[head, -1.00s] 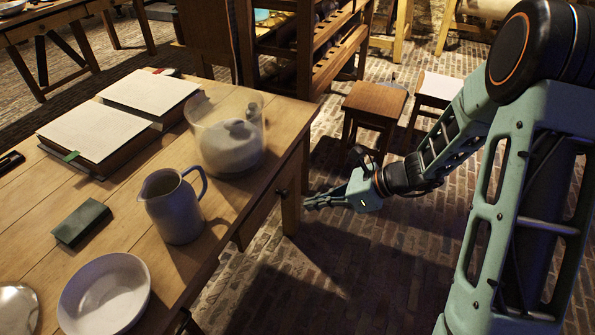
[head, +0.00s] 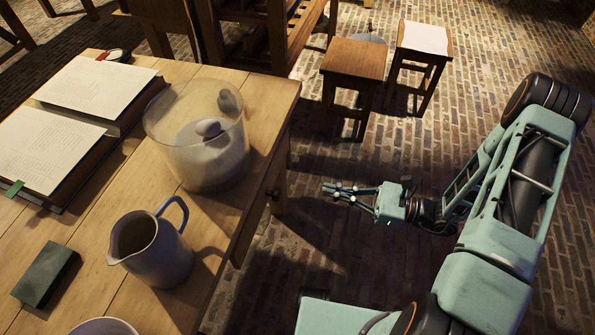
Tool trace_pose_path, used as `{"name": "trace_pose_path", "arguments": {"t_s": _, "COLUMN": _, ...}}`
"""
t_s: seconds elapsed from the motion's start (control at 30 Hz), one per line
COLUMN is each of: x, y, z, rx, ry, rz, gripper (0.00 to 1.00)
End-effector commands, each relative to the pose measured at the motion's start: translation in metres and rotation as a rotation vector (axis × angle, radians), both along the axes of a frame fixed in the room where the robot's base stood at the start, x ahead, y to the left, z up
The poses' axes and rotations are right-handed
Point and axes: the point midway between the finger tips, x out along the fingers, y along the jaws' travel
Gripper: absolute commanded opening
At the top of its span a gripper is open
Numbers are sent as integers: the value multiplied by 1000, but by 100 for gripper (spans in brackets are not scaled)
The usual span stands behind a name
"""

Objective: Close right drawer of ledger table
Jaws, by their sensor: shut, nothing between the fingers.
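The ledger table (head: 112,196) is a pale wooden table filling the left side of the head view. On its right-hand side, a drawer front (head: 258,212) with a small dark knob (head: 272,194) shows below the tabletop edge. It is steeply foreshortened and in shadow, so I cannot tell how far it stands out. My gripper (head: 328,190) is shut and empty. It is to the right of the knob, pointing left towards the table, with a visible gap between.
An open ledger (head: 95,88), a glass jar (head: 205,150), a grey jug (head: 152,250) and a dark green box (head: 45,273) stand on the tabletop. Two stools (head: 352,58) (head: 424,40) stand behind my gripper. Brick floor is clear around it.

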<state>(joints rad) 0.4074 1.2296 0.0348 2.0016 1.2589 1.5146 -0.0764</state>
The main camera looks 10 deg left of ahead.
Motion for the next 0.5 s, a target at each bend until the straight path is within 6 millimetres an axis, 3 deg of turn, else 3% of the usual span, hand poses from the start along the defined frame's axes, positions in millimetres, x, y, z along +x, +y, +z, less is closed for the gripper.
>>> {"name": "trace_pose_path", "arguments": {"t_s": 0.17, "x": 1, "y": 26, "z": -1, "rx": 0, "ry": 2, "rz": 6, "gripper": 0}}
{"name": "trace_pose_path", "arguments": {"t_s": 0.5, "x": 6, "y": 98, "z": -1, "rx": -1, "ry": 1, "rz": 7, "gripper": 0}}
